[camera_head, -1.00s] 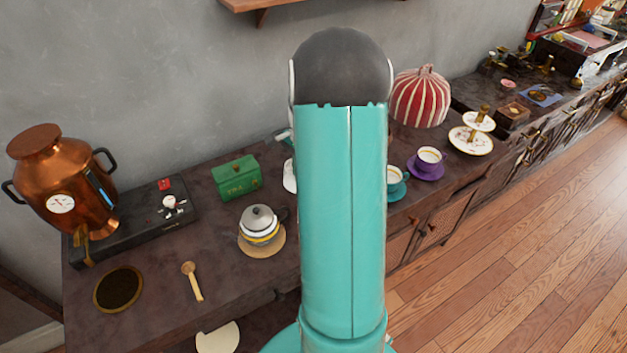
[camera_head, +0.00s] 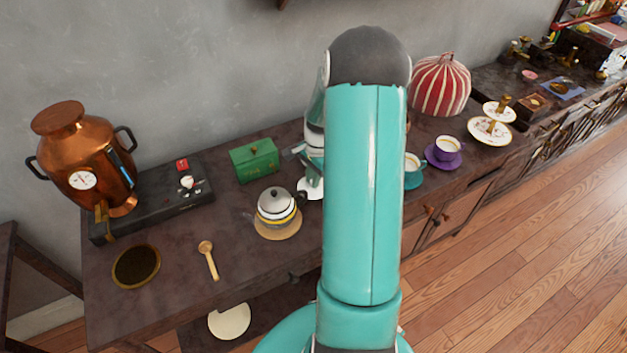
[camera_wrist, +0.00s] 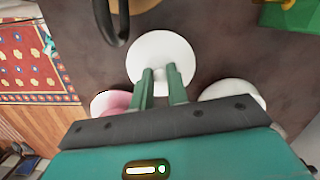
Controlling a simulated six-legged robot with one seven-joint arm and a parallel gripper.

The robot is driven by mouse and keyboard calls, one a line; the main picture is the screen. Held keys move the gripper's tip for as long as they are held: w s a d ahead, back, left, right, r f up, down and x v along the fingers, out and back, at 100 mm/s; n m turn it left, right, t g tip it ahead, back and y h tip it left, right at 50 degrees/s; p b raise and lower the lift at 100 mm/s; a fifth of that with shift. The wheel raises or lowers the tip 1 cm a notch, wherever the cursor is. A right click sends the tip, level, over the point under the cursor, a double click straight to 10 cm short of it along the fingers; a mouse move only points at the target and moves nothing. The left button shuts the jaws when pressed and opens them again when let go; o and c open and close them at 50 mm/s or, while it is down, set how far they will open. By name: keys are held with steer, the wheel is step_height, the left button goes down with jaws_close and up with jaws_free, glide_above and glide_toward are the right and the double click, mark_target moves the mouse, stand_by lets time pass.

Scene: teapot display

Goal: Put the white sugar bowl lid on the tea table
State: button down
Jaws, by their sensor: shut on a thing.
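In the wrist view my gripper (camera_wrist: 160,74) has its two green fingers close together over the middle of a round white disc, which looks like the white sugar bowl lid (camera_wrist: 160,50). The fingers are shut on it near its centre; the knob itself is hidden. In the head view my arm covers most of the gripper. A white rounded edge, probably the same lid (camera_head: 308,190), shows left of my arm, just right of the grey-lidded pot (camera_head: 276,205). Whether it touches the dark tea table (camera_head: 185,245) cannot be told.
A green tea box (camera_head: 254,160) stands behind the pot. A copper urn (camera_head: 83,155) and a wooden spoon (camera_head: 208,260) are farther left. Teal and purple cups (camera_head: 447,148) are right of my arm. White (camera_wrist: 232,92) and pinkish (camera_wrist: 108,104) round pieces flank my fingers.

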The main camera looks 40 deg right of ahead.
steer(key=shift+f, duration=0.85)
steer(key=shift+f, duration=0.1)
steer(key=c, duration=1.4)
jaws_free()
